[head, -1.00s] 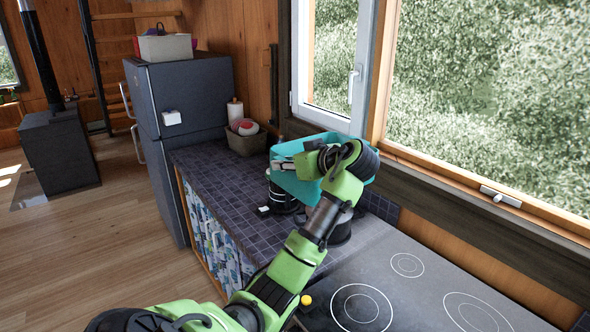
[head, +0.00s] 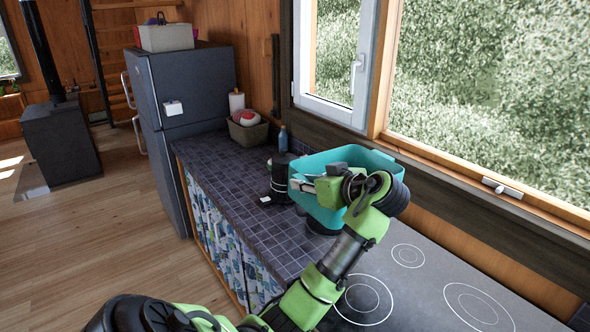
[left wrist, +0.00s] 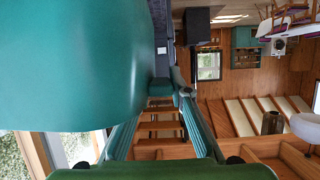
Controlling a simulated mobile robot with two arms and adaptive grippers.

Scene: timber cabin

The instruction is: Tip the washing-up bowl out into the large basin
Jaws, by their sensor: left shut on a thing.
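The washing-up bowl (head: 350,157) is a teal, open-topped tub above the right end of the tiled counter, near the hob. My left gripper (head: 303,185) is shut on its near left rim. The bowl looks roughly upright and its inside is mostly hidden from the head view. In the left wrist view the bowl's smooth wall (left wrist: 75,60) fills the upper left, beside the gripper fingers (left wrist: 163,88). I cannot make out the large basin in either view. My right gripper is not in view.
A black canister (head: 283,178) stands left of the bowl, with a blue bottle (head: 283,138) behind it. A basket (head: 248,131) and paper roll (head: 236,103) are by the fridge (head: 190,90). The hob (head: 420,280) is clear. A window ledge runs behind.

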